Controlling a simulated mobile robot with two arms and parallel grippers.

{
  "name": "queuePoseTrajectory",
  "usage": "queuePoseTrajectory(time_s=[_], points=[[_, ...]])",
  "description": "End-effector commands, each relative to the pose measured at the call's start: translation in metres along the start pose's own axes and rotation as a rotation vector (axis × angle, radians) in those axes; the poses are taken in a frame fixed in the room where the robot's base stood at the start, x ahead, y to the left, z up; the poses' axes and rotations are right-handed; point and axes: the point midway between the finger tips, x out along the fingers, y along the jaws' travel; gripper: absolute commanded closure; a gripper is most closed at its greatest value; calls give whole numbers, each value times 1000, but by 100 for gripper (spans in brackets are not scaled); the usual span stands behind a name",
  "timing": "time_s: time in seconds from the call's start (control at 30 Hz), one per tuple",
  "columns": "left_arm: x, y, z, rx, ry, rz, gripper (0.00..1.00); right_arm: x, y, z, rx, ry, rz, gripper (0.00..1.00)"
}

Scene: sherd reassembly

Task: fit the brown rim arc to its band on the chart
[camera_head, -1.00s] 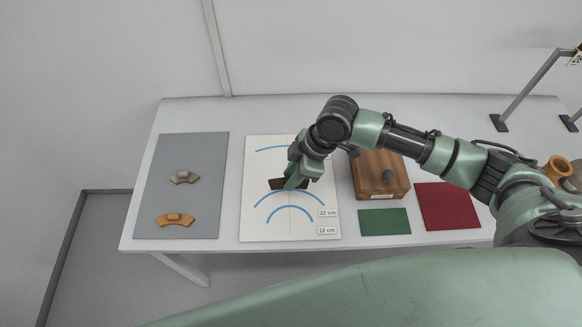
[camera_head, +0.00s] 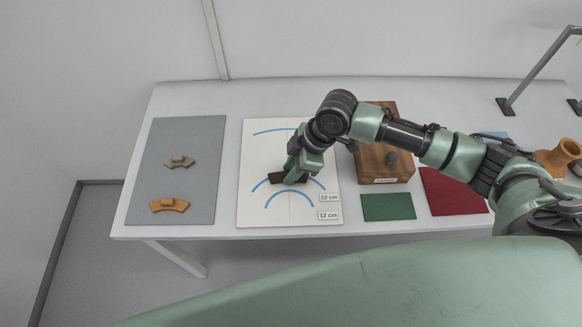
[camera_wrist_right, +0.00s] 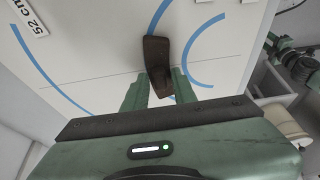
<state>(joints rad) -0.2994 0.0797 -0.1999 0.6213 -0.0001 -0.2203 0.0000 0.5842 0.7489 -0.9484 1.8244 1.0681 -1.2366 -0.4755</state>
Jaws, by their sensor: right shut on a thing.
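The dark brown rim arc (camera_head: 279,178) is over the top of the 22 cm blue band on the white chart (camera_head: 256,148). My right gripper (camera_head: 292,178) is shut on it. In the right wrist view the brown arc (camera_wrist_right: 157,52) sits between my two fingertips (camera_wrist_right: 158,84). The middle blue band runs up to it there and is partly hidden beneath it. I cannot tell whether the arc touches the chart. My left gripper is not in view.
A grey mat (camera_head: 190,138) at left holds a grey-beige sherd (camera_head: 180,162) and an orange sherd (camera_head: 169,205). Right of the chart are a wooden box (camera_head: 385,160), a green mat (camera_head: 388,207) and a red mat (camera_head: 452,192). An orange-brown vessel (camera_head: 557,158) stands far right.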

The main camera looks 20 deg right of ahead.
Motion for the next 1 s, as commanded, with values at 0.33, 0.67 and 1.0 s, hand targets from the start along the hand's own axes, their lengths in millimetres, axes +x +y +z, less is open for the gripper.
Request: queuePoseTrajectory(time_s=[0.33,0.67,1.0], points=[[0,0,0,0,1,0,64,0,0,0,0,1,0,100],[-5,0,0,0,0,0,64,-1,0,-1,0,1,0,100],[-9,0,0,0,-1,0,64,-1,0,-1,0,2,0,100]])
